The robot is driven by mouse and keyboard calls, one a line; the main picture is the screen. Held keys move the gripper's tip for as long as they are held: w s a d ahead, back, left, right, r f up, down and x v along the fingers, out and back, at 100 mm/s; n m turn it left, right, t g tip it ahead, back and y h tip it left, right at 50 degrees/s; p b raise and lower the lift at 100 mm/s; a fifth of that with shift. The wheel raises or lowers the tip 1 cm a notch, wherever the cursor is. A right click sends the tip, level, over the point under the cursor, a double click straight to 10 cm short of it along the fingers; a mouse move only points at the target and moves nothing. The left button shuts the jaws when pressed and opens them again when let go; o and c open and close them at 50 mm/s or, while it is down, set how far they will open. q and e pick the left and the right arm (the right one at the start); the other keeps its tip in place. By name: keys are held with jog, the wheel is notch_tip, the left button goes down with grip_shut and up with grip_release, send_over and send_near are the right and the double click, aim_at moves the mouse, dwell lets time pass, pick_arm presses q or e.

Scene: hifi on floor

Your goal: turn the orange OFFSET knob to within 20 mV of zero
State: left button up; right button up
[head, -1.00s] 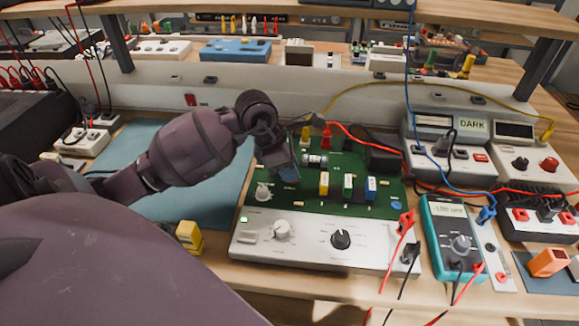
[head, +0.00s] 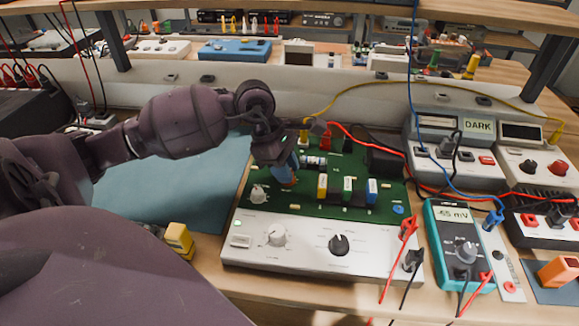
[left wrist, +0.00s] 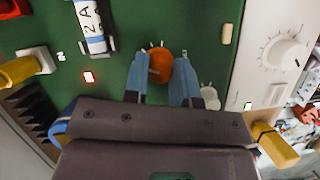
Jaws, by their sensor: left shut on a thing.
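The orange OFFSET knob (left wrist: 160,66) sits on the green circuit board (head: 315,203), with tick marks around it in the left wrist view. My left gripper (left wrist: 161,72) has its two blue fingers on either side of the knob and is shut on it. In the head view my left gripper (head: 287,178) reaches down to the board's left part, and only a little of the knob shows at the fingertips. The teal multimeter (head: 461,245) stands right of the board, and its display (head: 454,215) appears to read about 65 mV, with the sign unclear. My right gripper is not seen.
The silver front panel (head: 308,248) carries more knobs. Red and black leads run around the meter. A yellow block (head: 179,240) lies at the left.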

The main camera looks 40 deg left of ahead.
pick_arm(q)
jog(key=shift+a+f+m, duration=0.1)
jog(key=shift+f+m, duration=0.15)
jog(key=shift+m, duration=0.25)
jog(key=m+g+b, duration=0.1)
jog(key=m+b, duration=0.1)
jog(key=m, duration=0.1)
jog(key=shift+w+m+g, duration=0.15)
jog(key=shift+m+g, duration=0.15)
jog(key=shift+g, duration=0.1)
jog(key=shift+r+m+g+b, duration=0.1)
jog(key=shift+m+g+b, duration=0.3)
jog(key=shift+m+b, duration=0.45)
jog(key=shift+m, duration=0.65)
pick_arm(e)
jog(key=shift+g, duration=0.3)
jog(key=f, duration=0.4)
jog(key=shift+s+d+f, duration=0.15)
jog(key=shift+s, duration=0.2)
pick_arm(q)
jog(key=shift+r+m, duration=0.15)
jog(key=shift+m, duration=0.15)
jog(key=shift+g, duration=0.3)
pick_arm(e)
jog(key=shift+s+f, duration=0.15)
pick_arm(q)
jog(key=o, duration=0.9)
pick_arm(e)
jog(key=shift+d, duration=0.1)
